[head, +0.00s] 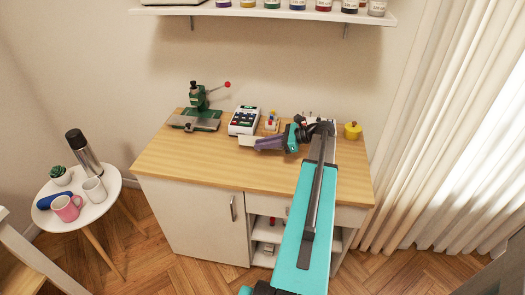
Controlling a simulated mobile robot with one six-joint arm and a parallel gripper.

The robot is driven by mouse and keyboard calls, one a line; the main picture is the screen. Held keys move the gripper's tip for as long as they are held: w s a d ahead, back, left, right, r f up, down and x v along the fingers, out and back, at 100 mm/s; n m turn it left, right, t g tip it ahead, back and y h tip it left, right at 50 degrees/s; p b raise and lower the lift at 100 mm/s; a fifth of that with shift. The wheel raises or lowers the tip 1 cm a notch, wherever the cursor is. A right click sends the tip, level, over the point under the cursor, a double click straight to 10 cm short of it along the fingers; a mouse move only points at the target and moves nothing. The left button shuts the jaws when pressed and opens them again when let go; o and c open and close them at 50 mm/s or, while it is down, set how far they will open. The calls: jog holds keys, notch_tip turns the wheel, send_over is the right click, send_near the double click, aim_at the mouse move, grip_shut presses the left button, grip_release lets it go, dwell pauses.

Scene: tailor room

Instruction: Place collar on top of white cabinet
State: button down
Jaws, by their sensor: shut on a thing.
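The white cabinet (190,215) stands against the wall, with a light wood top (205,165). My arm reaches over it from the front right. My gripper (260,143) points left, low over the middle of the top. It is shut on a small pale, flat piece at its tip, which I take to be the collar (247,141). The piece is just in front of the calculator-like device (244,121). I cannot tell whether the piece touches the wood. My gripper hides part of the top behind it.
A green press (197,112) with a red-knobbed lever stands at the back left. Small colored items (271,121) and a yellow pot (352,131) stand along the back. The top's front left is clear. A round side table (75,208) holds mugs and a flask. A shelf hangs above.

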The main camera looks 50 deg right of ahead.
aim_at(263, 157)
jog(key=shift+f+p, duration=0.5)
jog(key=shift+f, duration=1.25)
jog(key=shift+f, duration=0.15)
jog(key=c, duration=1.7)
grip_release()
jog(key=b+v, duration=0.2)
jog(key=v, duration=1)
jog(key=shift+r, duration=0.25)
